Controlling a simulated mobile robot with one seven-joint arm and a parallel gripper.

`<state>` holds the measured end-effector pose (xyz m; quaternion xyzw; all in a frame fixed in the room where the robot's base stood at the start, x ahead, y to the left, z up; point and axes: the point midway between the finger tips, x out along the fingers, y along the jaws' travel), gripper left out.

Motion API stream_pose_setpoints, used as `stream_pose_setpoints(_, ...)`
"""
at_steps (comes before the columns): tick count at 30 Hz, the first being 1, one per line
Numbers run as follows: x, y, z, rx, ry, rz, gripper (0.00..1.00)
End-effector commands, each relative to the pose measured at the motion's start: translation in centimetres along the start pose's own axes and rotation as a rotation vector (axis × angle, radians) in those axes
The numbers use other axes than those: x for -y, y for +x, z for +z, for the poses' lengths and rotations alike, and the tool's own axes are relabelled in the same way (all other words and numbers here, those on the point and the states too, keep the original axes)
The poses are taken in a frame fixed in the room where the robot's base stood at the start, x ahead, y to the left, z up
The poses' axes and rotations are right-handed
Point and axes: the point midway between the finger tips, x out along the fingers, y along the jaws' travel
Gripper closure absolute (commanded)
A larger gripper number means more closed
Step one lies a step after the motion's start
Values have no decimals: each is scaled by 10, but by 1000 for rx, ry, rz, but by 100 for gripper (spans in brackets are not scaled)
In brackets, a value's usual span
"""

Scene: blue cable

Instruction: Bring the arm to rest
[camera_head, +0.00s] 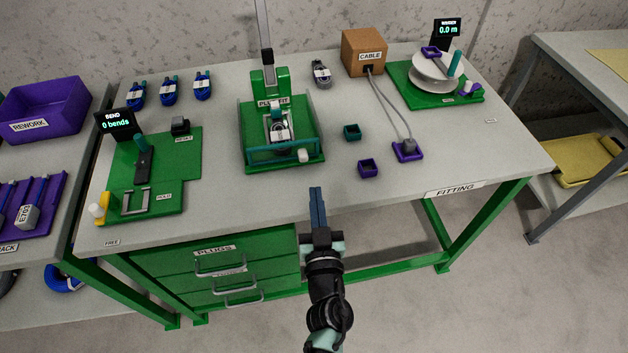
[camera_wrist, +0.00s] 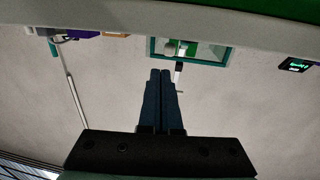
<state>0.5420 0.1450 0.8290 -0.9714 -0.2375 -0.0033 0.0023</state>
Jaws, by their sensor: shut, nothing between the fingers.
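My gripper (camera_head: 317,205) points up in the head view, in front of the front edge of the fitting bench (camera_head: 250,205). Its two dark blue fingers are together with nothing between them. The closed fingers also show in the wrist view (camera_wrist: 160,75). The arm comes from the bottom of the head view. In the wrist view the bench edge and the teal-framed end of the plug-fit station (camera_wrist: 190,48) appear along the top, apart from the fingers.
On the bench stand the green plug-fit press (camera_head: 270,85), the bend station (camera_head: 185,150), the brown cable box (camera_head: 364,52), the reel station (camera_head: 435,75) and small teal (camera_head: 352,132) and purple (camera_head: 368,169) holders. Green drawers (camera_head: 215,270) are below. Floor right of my arm is clear.

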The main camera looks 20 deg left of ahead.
Motion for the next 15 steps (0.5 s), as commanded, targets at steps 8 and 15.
stream_pose_setpoints(8, -6, -51, 0, 1, 0, -1, 100)
stream_pose_setpoints(15, -8, -66, 0, -1, 0, -1, 100)
